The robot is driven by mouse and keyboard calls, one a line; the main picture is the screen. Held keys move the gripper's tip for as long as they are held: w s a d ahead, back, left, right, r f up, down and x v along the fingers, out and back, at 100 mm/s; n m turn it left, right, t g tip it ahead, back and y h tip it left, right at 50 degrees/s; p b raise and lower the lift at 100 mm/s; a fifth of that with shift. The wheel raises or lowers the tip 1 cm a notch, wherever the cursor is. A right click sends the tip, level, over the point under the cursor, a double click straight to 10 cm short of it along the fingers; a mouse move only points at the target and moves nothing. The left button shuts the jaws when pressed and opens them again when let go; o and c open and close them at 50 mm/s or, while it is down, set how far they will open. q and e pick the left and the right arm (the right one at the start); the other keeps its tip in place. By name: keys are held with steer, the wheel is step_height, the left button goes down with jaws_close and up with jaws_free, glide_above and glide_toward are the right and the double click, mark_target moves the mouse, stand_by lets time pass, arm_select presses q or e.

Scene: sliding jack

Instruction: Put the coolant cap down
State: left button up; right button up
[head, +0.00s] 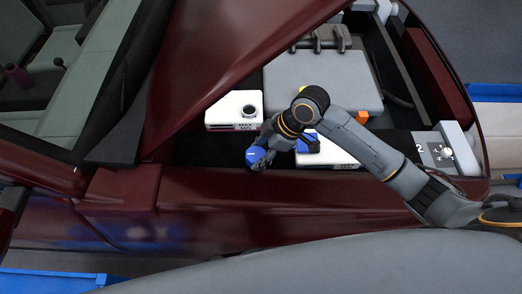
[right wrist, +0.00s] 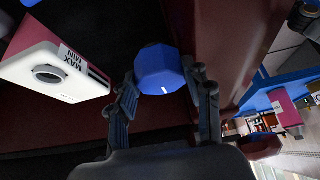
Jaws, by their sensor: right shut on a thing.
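The blue coolant cap (head: 256,157) is held by my right gripper (head: 265,152) in the engine bay, near the dark red front edge. In the right wrist view the cap (right wrist: 160,70) sits between the two fingers, and my right gripper (right wrist: 162,88) is shut on it. Whether the cap touches a surface below cannot be told. The white tank (head: 222,112) marked MAX and MIN stands behind and to the left, with an uncovered round opening (head: 249,111). This tank (right wrist: 55,75) also shows left of the cap in the right wrist view. My left gripper is not in view.
A second white tank (head: 340,154) with a blue cap (head: 307,145) lies partly under my right arm. A grey engine cover (head: 325,80) fills the back. The slanted dark red hood (head: 240,45) hangs over the left side. The dark red body edge (head: 290,190) runs along the front.

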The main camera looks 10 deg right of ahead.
mark_target(260, 147)
steer(key=w+f, duration=0.2)
steer(key=w+d+f, duration=0.1)
steer(key=w+f, duration=0.2)
steer(key=f, duration=0.1)
steer(key=shift+w+d+f, duration=0.15)
steer(key=shift+w+d, duration=0.1)
steer(key=shift+w, duration=0.15)
step_height(260, 147, down, 2)
steer(key=shift+f+p, duration=0.1)
steer(key=shift+p, duration=0.65)
steer(key=shift+f, duration=0.4)
steer(key=shift+f, duration=0.1)
steer(key=shift+f, duration=0.2)
steer(key=o, duration=1.4)
